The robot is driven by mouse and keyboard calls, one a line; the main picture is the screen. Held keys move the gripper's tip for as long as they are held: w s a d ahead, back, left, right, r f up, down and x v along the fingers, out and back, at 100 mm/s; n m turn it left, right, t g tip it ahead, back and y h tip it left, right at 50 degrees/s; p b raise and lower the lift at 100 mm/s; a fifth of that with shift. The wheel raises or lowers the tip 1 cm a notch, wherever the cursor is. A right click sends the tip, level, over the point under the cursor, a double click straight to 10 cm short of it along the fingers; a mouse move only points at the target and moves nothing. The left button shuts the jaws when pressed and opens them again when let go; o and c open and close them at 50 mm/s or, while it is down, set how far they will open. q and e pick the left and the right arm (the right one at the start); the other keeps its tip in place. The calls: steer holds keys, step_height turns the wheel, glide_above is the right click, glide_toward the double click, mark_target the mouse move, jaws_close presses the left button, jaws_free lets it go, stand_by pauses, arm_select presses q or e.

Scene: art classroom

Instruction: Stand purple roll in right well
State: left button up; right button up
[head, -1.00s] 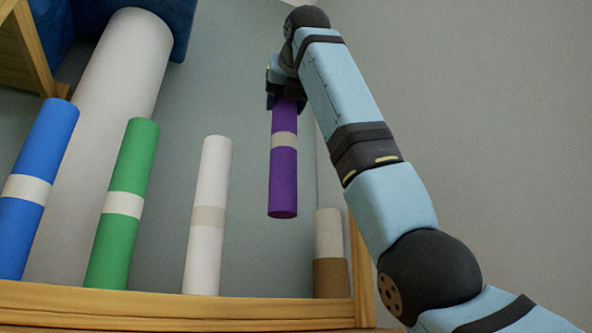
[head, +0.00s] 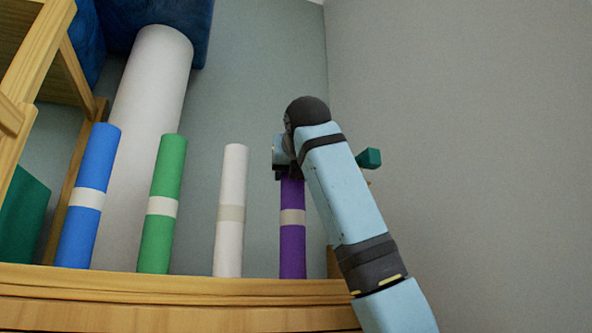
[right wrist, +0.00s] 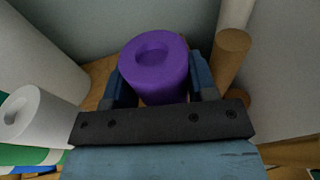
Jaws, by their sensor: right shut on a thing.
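The purple roll (head: 292,238) with a pale band stands upright in the head view, to the right of the white roll. Its lower end is hidden behind the wooden front edge, so I cannot tell whether it rests in a well. My right gripper (head: 288,172) is shut on its upper end. In the right wrist view the purple roll (right wrist: 155,65) sits between the two blue fingers of the gripper (right wrist: 161,85). The wells are hidden behind the wooden edge. My left gripper is not in view.
A blue roll (head: 89,200), a green roll (head: 163,205) and a white roll (head: 230,210) stand left of the purple one behind the wooden edge (head: 180,290). A big white roll (head: 150,95) leans behind. A brown roll (right wrist: 232,60) is close right of the gripper in the wrist view.

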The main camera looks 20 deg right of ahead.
steer(key=shift+s+f, duration=0.2)
steer(key=shift+s, duration=0.15)
steer(key=o, duration=1.4)
steer(key=shift+w+f, duration=0.15)
steer(key=shift+w, duration=0.15)
arm_select(q)
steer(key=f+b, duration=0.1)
steer(key=b, duration=0.1)
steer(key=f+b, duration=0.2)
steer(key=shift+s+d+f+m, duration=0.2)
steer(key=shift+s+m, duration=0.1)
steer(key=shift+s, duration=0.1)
arm_select(e)
steer(key=shift+o, duration=0.2)
steer(key=v, duration=1.2)
steer(key=shift+s, duration=0.25)
